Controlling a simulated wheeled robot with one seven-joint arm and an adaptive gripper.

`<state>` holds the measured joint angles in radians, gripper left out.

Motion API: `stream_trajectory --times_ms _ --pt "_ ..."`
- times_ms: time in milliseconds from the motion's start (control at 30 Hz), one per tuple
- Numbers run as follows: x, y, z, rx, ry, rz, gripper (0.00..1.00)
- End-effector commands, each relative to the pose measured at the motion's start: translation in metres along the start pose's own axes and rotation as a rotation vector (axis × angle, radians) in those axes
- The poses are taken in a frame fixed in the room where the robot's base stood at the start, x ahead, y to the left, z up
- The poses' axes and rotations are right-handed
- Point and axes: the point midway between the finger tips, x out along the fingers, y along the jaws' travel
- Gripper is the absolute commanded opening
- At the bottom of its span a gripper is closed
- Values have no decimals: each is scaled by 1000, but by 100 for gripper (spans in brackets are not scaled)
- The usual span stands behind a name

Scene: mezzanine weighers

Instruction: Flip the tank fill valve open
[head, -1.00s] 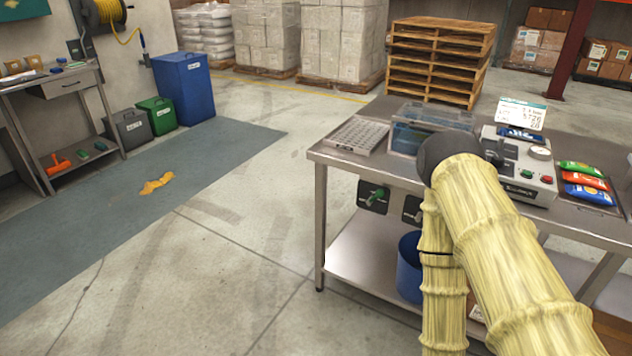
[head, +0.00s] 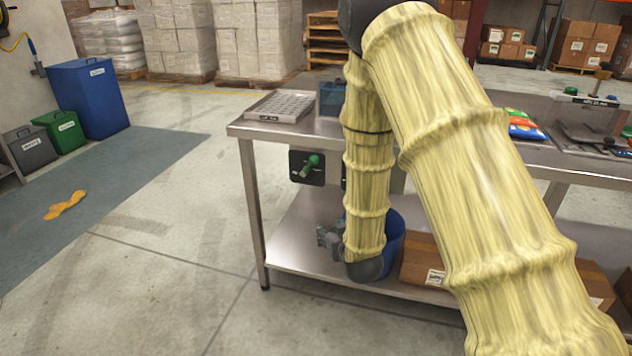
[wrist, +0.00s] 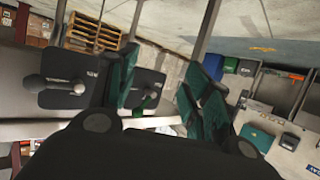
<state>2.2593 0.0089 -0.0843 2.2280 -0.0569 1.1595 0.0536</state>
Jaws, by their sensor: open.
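Two black valve plates are on the front of the steel table, labels too small to read. The valve with a green handle (head: 313,161) is clear in the head view; its handle (wrist: 150,98) shows partly between my fingers in the wrist view. The other valve has a dark ball-ended lever (wrist: 76,88) and is mostly behind my arm in the head view. I cannot tell which is the tank fill valve. My gripper (head: 327,240) hangs below the plates, left of the blue bucket. Its teal fingers (wrist: 167,78) are apart and empty in the wrist view.
The steel table (head: 262,130) carries a grey perforated tray (head: 281,106) at its left corner. Its lower shelf (head: 300,252) holds the blue bucket (head: 395,240) and a cardboard box (head: 424,262).

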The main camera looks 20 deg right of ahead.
Motion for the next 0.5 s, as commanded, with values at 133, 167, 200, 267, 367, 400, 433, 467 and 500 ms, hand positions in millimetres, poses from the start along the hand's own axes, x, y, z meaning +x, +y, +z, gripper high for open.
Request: stream_trajectory --times_ms 133,167,200,267,367,400,433,467,500 --pt "20 6 -64 -5 199 -3 50" --pt "21 7 -75 -6 230 -4 50" --pt "22 8 -90 -7 267 -4 50" --pt "22 9 -107 -9 313 -5 50" --pt "22 10 -127 -11 361 -7 50" --pt "21 10 -132 -11 372 -7 50" --pt "22 10 -134 -12 378 -8 50" --pt "22 10 -136 -12 382 -8 50" --pt "24 10 -139 -12 385 -8 50"
